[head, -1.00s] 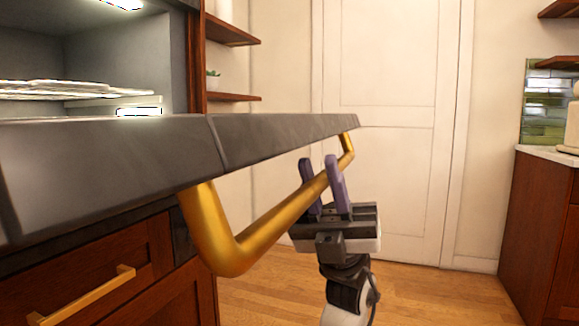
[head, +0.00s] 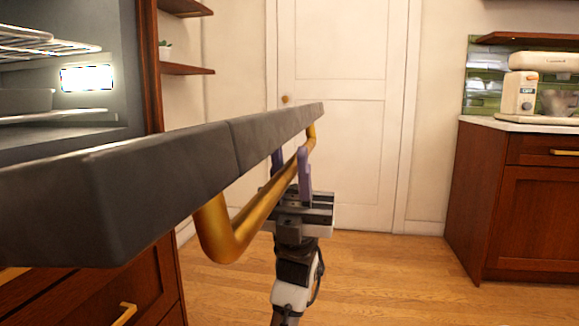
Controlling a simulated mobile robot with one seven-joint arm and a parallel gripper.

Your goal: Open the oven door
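The oven door (head: 180,165) is a dark grey slab, swung down and seen nearly edge-on, close to level. Its gold bar handle (head: 232,232) hangs under the door's outer side. My gripper (head: 290,172) is at the far end of this handle, coming from below with its fingers up. Its two purple fingers stand on either side of the bar and appear closed on it. The left finger is partly hidden behind the bar. The oven cavity (head: 110,135) is open to view at the upper left, with wire racks inside.
Wooden drawers with gold pulls (head: 125,313) lie below the oven. A white door (head: 340,110) stands behind. The wooden floor (head: 390,285) between is clear.

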